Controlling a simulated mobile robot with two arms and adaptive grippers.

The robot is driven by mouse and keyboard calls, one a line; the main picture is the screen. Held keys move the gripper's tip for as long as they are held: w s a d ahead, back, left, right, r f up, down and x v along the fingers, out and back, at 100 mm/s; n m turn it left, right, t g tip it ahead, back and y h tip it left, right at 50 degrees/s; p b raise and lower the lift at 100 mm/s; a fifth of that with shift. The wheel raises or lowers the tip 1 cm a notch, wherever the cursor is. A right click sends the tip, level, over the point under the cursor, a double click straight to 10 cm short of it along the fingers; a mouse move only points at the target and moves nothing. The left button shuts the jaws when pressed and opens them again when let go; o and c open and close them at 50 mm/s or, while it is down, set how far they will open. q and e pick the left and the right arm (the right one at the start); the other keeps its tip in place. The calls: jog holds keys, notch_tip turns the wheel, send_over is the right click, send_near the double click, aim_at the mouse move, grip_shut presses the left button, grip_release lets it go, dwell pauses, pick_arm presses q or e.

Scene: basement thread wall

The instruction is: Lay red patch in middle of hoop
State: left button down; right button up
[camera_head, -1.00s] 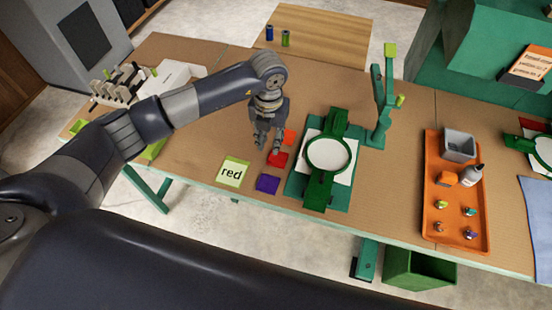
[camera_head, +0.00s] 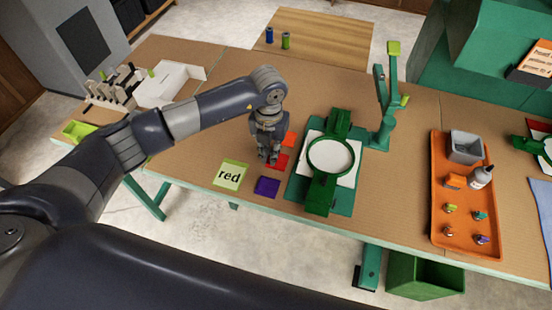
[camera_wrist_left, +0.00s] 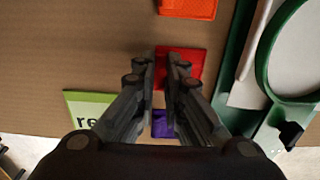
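The red patch (camera_head: 279,161) lies on the table left of the hoop, between an orange patch (camera_head: 289,139) and a purple patch (camera_head: 267,187). My left gripper (camera_head: 268,159) points down at the red patch's left part. In the left wrist view its fingertips (camera_wrist_left: 162,54) are close together over the red patch (camera_wrist_left: 191,62), with a narrow gap showing red. I cannot tell whether they grip it. The green hoop (camera_head: 311,158) lies around white cloth (camera_head: 330,156) on a green stand; its middle is empty. My right gripper is not in view.
A green note reading "red" (camera_head: 230,175) lies at the left front. A green post (camera_head: 384,110) stands behind the hoop's right side. An orange tray (camera_head: 449,240) with small items is at right. Bare table lies between the tray and hoop.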

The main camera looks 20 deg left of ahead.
pick_arm(q)
jog(key=shift+r, duration=0.1)
jog(key=shift+r+p, duration=1.65)
jog(key=shift+r, duration=0.8)
